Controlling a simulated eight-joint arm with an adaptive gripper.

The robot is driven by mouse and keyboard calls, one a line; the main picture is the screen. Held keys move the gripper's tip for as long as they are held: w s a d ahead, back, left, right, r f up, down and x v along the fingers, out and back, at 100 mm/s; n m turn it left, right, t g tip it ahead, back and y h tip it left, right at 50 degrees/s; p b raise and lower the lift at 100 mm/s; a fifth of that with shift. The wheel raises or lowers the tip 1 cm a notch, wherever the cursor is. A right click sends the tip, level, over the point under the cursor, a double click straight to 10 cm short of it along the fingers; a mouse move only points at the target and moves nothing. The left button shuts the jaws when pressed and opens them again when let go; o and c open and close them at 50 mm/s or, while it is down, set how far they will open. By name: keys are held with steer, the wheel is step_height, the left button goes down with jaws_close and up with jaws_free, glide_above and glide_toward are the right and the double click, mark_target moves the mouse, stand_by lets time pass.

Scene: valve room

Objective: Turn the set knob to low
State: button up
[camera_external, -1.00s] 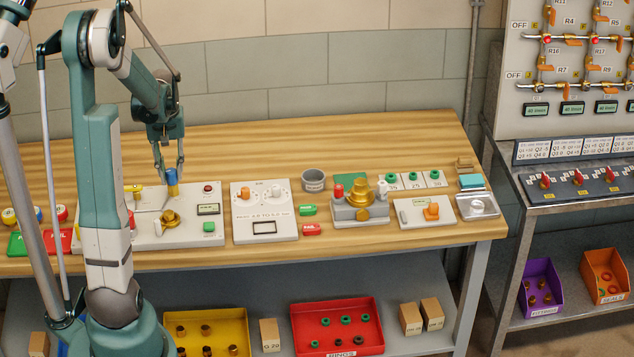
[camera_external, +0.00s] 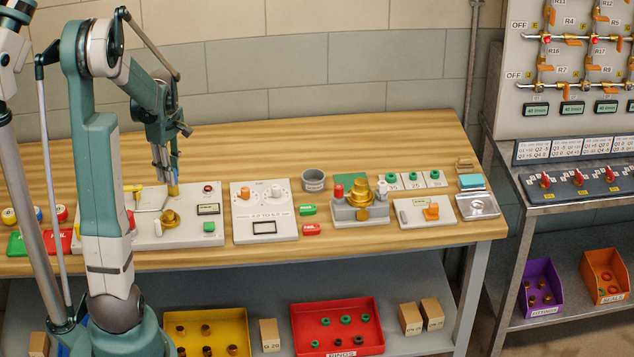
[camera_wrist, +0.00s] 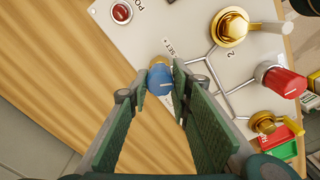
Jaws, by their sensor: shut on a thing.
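The set knob (camera_wrist: 160,78) is blue, on a brass stem, next to the "SET" lettering on a light grey panel (camera_wrist: 185,35) in the wrist view. In the external view the knob (camera_external: 176,173) is partly hidden by my fingers, at the back of the panel (camera_external: 192,198). My gripper (camera_wrist: 161,88) has its green finger pads on both sides of the knob and is shut on it. In the external view my gripper (camera_external: 166,178) points down at the knob. I cannot read a low mark.
On the same panel are a red button (camera_wrist: 121,13), a brass valve (camera_wrist: 230,27) with thin pipe lines, a red knob (camera_wrist: 284,82) and a small display (camera_external: 208,209). Another panel (camera_external: 264,228) stands to the right. Bare table (camera_external: 250,150) lies behind.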

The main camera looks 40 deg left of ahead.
steer(key=shift+n, duration=1.3)
steer(key=o, duration=0.9)
steer(key=shift+r, duration=0.15)
steer(key=shift+r, duration=5.85)
